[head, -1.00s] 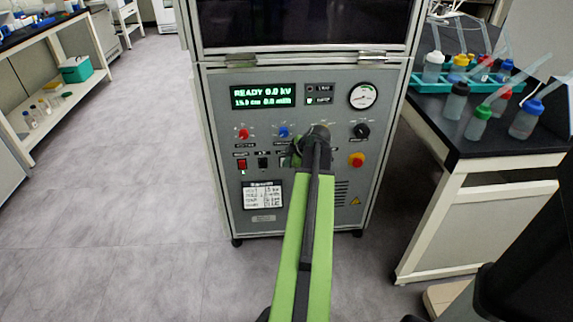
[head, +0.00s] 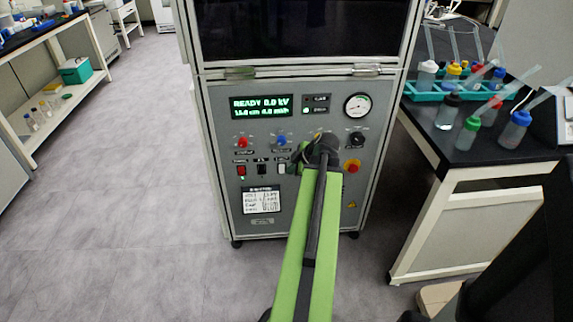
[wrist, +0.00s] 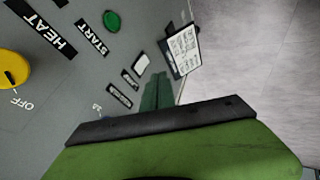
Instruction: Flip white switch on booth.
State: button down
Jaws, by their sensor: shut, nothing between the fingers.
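The booth is a grey cabinet (head: 225,160) with a control panel facing me. A white switch (head: 282,168) sits in its lower row, right of a black switch (head: 262,170) and a red switch (head: 241,171). My gripper (head: 296,160) is shut and empty, just right of the white switch and mostly hidden by my arm; I cannot tell whether they touch. In the wrist view my dark green gripper fingers (wrist: 157,88) are together in front of the panel. A small white rounded piece (wrist: 141,62) shows near their tips.
A black-topped bench (head: 450,140) with several bottles stands to the right. A white shelf (head: 60,100) stands at left. The grey floor (head: 150,200) left of the booth is clear.

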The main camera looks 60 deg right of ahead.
jog(key=p+v, duration=0.2)
jog(key=v, duration=0.2)
jog(key=shift+s+r, duration=0.1)
jog(key=shift+r, duration=0.15)
jog(key=shift+a+f+b, duration=0.15)
jog(key=shift+f+b, duration=0.4)
jog(key=shift+f, duration=0.3)
